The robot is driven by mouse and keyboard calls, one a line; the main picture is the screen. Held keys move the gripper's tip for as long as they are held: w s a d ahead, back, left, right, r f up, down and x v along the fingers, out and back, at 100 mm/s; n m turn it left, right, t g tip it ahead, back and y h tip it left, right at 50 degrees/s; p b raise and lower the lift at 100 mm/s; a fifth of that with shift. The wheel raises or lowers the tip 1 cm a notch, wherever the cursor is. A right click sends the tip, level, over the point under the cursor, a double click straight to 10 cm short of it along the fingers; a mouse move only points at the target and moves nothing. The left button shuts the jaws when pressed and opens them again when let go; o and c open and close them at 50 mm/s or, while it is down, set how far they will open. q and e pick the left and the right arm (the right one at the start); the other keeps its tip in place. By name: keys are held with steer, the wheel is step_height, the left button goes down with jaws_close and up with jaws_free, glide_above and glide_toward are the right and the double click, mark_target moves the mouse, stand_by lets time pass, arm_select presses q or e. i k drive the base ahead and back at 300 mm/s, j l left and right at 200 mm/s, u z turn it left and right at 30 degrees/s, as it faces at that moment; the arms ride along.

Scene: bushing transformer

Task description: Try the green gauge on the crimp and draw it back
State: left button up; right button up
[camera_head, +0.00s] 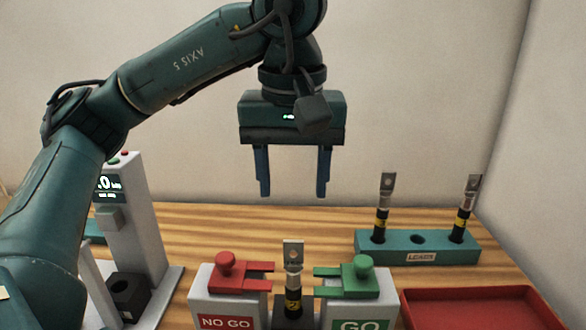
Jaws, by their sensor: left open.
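My left gripper (293,188) hangs open and empty above the table, its two blue fingers pointing down, above and behind the gauge stand. The green gauge (362,272) rests on the white block marked GO (360,318), its prongs pointing left. The red gauge (227,268) rests on the block marked NO GO (225,312), its prongs pointing right. Between them a lead with a crimped metal lug (293,255) stands upright. My right gripper is not in view.
A teal rack marked LEADS (400,254) holds two upright leads (381,215) (465,215) with an empty hole between them. A red tray (480,310) lies at front right. A grey machine with a display (140,225) stands at left, partly behind my arm. Bare wood lies behind the stand.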

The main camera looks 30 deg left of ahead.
mark_target(359, 280)
steer(key=k, duration=1)
